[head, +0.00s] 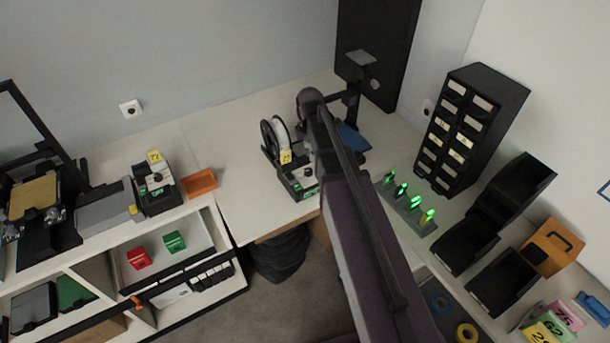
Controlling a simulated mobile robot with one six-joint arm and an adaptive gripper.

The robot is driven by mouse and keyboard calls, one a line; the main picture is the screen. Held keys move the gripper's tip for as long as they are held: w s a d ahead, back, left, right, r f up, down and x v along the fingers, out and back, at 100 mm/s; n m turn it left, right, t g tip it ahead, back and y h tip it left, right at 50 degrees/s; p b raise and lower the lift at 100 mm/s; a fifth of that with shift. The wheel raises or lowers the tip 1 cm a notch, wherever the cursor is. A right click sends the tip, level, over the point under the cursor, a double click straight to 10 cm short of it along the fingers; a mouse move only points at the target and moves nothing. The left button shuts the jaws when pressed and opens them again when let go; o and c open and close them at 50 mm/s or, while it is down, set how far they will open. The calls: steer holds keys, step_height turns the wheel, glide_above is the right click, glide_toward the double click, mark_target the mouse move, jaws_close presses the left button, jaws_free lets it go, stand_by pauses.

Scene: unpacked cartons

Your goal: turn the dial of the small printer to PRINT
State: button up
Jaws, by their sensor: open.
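A small printer with a dark upright column and a blue bed (352,138) stands on the table, partly hidden behind my arm. Just left of my arm is a dark control box (296,186) with a pale top, a small green display and a yellow tag (286,157). Whether it belongs to the small printer I cannot tell. A dial and its setting are too small to read here. My gripper does not show; my arm rises from the bottom edge across the middle and its far end is hidden.
A white spool (281,138) stands behind the box. At left are a larger printer (35,195), another tagged control box (155,190) and an orange tray (199,183). Green-lit pieces (411,205), a drawer cabinet (467,125) and black bins (503,282) fill the right. Tabletop left of the spool is clear.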

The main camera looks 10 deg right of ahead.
mark_target(309, 171)
steer(key=shift+f+b, duration=4.5)
steer(key=shift+f, duration=0.3)
